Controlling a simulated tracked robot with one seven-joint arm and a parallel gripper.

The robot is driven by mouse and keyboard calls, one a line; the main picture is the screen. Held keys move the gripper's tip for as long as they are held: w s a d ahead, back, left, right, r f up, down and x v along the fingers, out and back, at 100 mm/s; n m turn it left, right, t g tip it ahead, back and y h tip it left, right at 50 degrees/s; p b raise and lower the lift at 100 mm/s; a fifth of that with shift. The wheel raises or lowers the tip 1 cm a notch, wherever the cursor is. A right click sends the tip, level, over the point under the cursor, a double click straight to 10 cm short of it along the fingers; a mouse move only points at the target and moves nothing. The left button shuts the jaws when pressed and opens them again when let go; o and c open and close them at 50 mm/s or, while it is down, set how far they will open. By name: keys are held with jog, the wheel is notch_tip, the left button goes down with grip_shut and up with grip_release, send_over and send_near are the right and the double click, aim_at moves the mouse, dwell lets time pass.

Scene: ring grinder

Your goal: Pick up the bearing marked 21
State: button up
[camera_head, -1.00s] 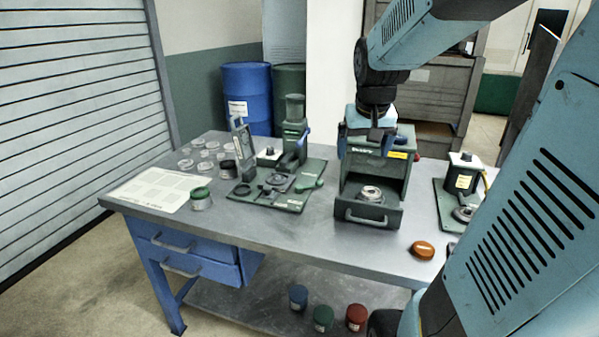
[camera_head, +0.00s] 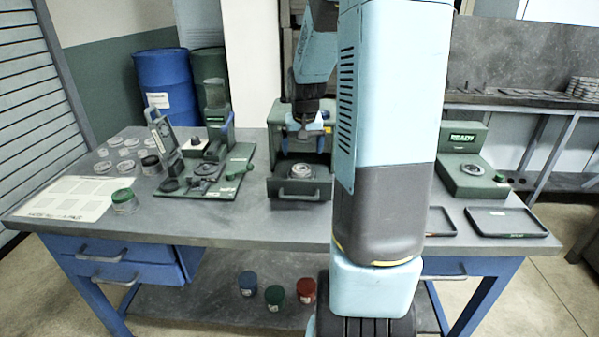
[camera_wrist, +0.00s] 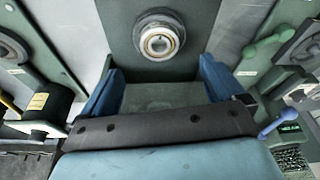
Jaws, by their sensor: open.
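A metal ring-shaped bearing (camera_head: 301,171) sits on the pulled-out front tray (camera_head: 287,189) of the green box machine on the bench. It also shows in the wrist view (camera_wrist: 160,41), at the top centre on a round seat. I cannot read any number on it. My gripper (camera_head: 307,131) is above the machine's tray, apart from the bearing. In the wrist view, its blue fingers stand wide apart with nothing between them. The bearing lies ahead of the fingertips, between their lines.
A green fixture board (camera_head: 238,157) with parts stands left of the machine. Several clear dishes (camera_head: 125,152) and a printed sheet (camera_head: 62,199) lie further left. A green READY unit (camera_head: 471,176) and a black tray (camera_head: 506,222) are at right. My arm hides the bench's middle right.

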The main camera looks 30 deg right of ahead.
aim_at(301, 164)
jog(key=shift+x, duration=4)
jog(key=c, duration=1.3)
jog(key=shift+r, duration=0.1)
